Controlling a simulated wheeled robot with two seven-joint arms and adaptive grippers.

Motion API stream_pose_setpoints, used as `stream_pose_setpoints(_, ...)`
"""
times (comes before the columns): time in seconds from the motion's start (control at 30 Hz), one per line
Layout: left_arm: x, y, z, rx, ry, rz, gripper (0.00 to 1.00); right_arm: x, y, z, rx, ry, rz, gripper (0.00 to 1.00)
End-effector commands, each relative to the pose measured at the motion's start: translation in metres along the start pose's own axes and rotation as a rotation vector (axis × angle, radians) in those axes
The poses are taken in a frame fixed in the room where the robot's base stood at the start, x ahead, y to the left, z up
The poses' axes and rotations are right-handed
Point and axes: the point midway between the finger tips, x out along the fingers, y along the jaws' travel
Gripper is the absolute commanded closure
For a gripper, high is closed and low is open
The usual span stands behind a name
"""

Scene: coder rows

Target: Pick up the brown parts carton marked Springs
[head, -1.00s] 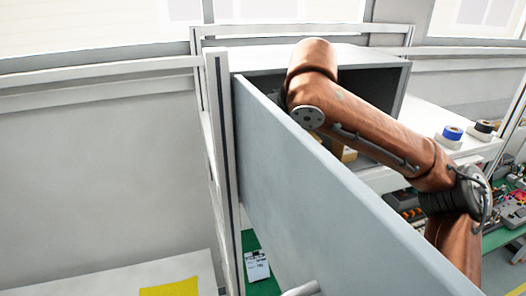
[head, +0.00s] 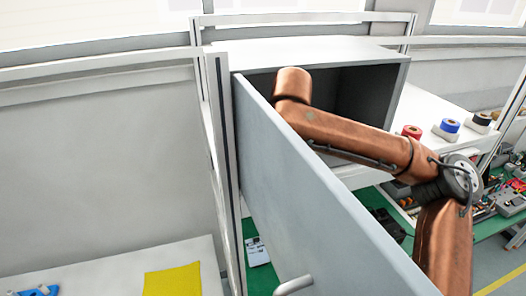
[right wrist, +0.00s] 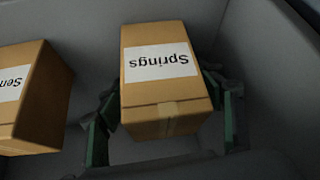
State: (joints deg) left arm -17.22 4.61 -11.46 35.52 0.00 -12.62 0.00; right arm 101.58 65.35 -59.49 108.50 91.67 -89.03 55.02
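The brown carton marked Springs (right wrist: 165,102) stands in the right wrist view, its white label upside down. My right gripper (right wrist: 165,118) is open, with one green finger on each side of the carton. Narrow gaps seem to show beside the carton, and contact is not clear. In the head view my copper-coloured right arm (head: 340,130) reaches into the grey cabinet (head: 388,78) behind its open door (head: 300,185). The arm and door hide the gripper and the carton there. My left gripper is in neither view.
A second brown carton (right wrist: 25,105), its label starting "Sen", stands to the left of the Springs carton. Grey cabinet walls are close around.

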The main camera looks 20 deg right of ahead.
Motion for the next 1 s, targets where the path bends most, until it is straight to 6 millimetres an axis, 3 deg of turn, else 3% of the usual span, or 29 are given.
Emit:
stream_pose_setpoints(0.67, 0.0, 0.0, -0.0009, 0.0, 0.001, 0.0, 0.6, 0.0, -0.0001, 0.0002, 0.0, -0.001, 0.0, 0.87)
stream_pose_setpoints(1.0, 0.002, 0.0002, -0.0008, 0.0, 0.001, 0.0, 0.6, -0.0003, -0.0006, -0.0002, 0.0, 0.0, -0.001, 0.88)
